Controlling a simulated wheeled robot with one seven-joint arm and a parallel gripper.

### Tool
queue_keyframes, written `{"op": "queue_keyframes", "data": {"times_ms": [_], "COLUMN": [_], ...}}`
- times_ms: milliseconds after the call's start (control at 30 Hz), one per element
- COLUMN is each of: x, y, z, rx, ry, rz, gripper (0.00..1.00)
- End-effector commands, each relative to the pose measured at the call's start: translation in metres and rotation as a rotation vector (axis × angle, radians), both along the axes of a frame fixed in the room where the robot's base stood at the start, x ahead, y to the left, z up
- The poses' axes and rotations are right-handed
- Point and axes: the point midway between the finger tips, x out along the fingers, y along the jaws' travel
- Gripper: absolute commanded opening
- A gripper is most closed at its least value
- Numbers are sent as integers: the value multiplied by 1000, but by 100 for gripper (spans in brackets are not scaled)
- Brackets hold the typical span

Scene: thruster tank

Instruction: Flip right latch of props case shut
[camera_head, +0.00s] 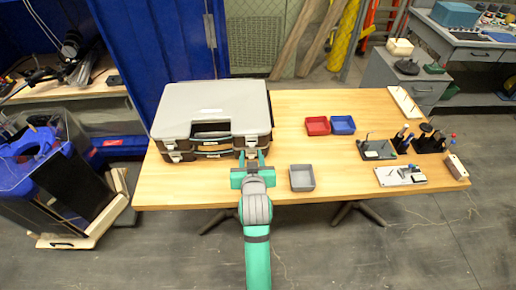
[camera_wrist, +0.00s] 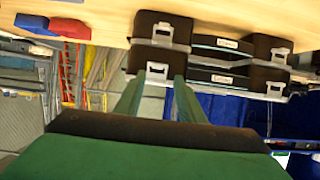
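The props case (camera_head: 210,100) lies on the left of the wooden table, with a grey lid and dark front. The wrist view shows its front (camera_wrist: 222,60) upside down, with two tiers of pale latches. The right side has one latch (camera_wrist: 163,32) and another (camera_wrist: 157,69) nearer the lid. I cannot tell if either is fully shut. My gripper (camera_head: 252,158) is in front of the case's right latches. Its two green fingers stand apart in the wrist view (camera_wrist: 156,82), with nothing between them. The latch nearer the lid appears just beyond the fingertips; contact is unclear.
A grey tray (camera_head: 302,178) stands right of my gripper, near the table's front edge. A red tray (camera_head: 317,126) and a blue tray (camera_head: 342,125) sit farther back. Small tools and holders (camera_head: 430,141) fill the table's right end. The middle is mostly clear.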

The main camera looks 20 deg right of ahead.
Motion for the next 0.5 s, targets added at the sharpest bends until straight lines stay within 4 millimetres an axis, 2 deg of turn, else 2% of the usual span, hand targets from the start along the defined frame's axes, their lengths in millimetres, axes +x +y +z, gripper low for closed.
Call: {"op": "queue_keyframes", "data": {"times_ms": [200,500], "x": [27,40], "y": [-18,-28], "z": [-13,-20], "rx": [2,1], "ry": [2,1], "rz": [-16,-24], "gripper": [36,36]}}
